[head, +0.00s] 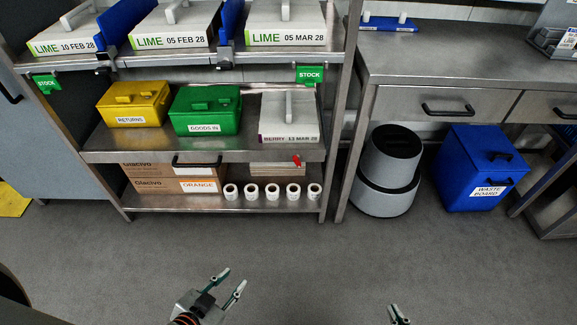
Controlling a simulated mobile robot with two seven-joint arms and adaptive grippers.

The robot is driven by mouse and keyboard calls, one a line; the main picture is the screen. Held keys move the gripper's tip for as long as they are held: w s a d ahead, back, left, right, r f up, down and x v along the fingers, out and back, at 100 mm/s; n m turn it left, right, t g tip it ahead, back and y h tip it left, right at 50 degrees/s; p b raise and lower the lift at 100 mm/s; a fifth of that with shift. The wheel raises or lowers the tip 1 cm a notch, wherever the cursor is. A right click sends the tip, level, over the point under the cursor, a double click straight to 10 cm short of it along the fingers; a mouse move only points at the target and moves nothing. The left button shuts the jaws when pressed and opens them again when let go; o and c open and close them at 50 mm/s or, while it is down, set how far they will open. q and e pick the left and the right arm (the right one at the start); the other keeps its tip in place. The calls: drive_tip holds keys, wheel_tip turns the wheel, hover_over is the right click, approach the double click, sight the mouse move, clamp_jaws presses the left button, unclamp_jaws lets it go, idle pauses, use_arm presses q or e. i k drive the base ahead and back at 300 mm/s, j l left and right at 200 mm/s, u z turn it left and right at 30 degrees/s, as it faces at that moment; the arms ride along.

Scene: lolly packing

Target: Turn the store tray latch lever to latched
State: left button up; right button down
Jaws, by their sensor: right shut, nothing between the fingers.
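The store tray (240,157) is the wide metal middle shelf of the rack, with a dark bar handle (197,161) on its front. A small red lever (297,160) is at the right of that front; it looks tilted, but its exact setting is too small to tell. My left gripper (232,279) is low in the head view, in front of the rack and well apart from the lever. Its fingers are spread and empty. My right gripper (398,314) is at the bottom edge, mostly cut off, shut and empty, apart from everything.
A yellow box (133,104), green box (205,111) and berry carton (289,118) stand on the tray. Cartons (165,186) and several white rolls (271,192) are below. A grey bin (388,172) and blue waste box (478,168) stand right. Floor in front is clear.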

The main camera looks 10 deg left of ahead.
sight(296, 157)
drive_tip(key=i+l+u, duration=0.1)
drive_tip(key=l+u, duration=0.5)
drive_tip(key=u, duration=0.15)
drive_tip(key=l+u, duration=0.15)
drive_tip(key=l, duration=0.35)
drive_tip(key=i+l+u, duration=0.1)
drive_tip(key=l, duration=1.6)
drive_tip(key=i+u, duration=0.05)
